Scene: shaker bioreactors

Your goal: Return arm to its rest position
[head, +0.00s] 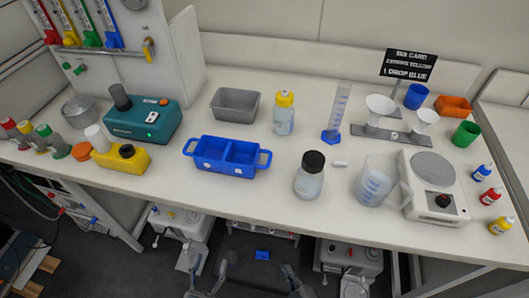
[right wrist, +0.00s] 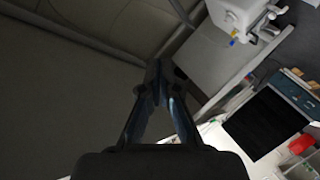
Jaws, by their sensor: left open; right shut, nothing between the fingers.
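My left gripper (head: 222,274) is at the bottom edge of the head view, below and in front of the bench, low over the dark floor. It is small and dim there, and it is open. My right gripper (head: 291,280) is to the right of it, also below the bench front. In the right wrist view its fingers (right wrist: 156,82) come together at the tips with nothing between them. Both grippers are apart from everything on the bench.
Grey-white units (head: 347,257) stand under the bench. Dark floor lies between them.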

